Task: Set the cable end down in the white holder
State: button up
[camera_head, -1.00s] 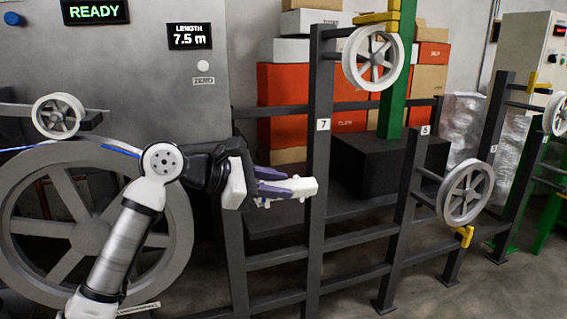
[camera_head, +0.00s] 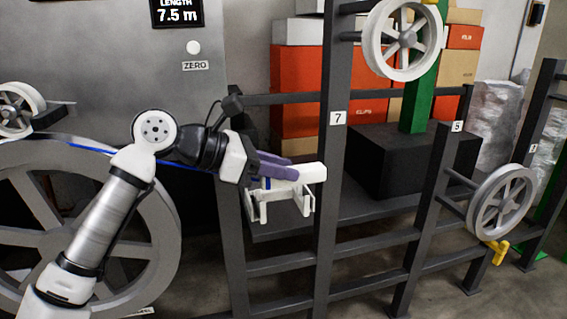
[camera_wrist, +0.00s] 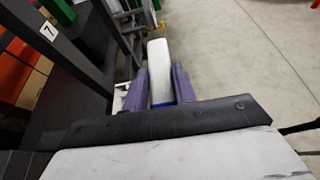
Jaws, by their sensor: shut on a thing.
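My gripper (camera_head: 288,167), with purple fingers, is shut on the white cable end (camera_head: 312,172), a pale block that sticks out past the fingertips. In the wrist view, the cable end (camera_wrist: 158,62) lies between the two fingers (camera_wrist: 161,84), with a bit of blue at its near end. The white holder (camera_head: 283,212), an open bracket, is just below the gripper, left of post 7. Whether the cable end touches it I cannot tell. The blue cable (camera_head: 92,149) runs from the big grey wheel toward my gripper, partly hidden behind my arm.
Dark post 7 (camera_head: 334,145) stands close to the right of the cable end, with rack rails below. Pale pulleys (camera_head: 400,42) hang at upper right and on post 5 (camera_head: 500,202). A large grey wheel (camera_head: 20,238) is at left. Open floor (camera_wrist: 240,60) shows in the wrist view.

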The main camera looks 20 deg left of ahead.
jog(key=w+a+f, duration=0.3)
jog(key=w+f, duration=0.2)
jog(key=shift+a, duration=0.2)
dwell(0.5)
jog(key=shift+b, duration=0.3)
jog(key=shift+a+r, duration=0.1)
jog(key=shift+r, duration=0.05)
jog(key=shift+f+b, duration=0.45)
jog(key=shift+b, duration=0.2)
jog(key=shift+f+b, duration=0.25)
jog(key=shift+b, duration=0.05)
jog(key=shift+f, duration=0.15)
dwell(0.4)
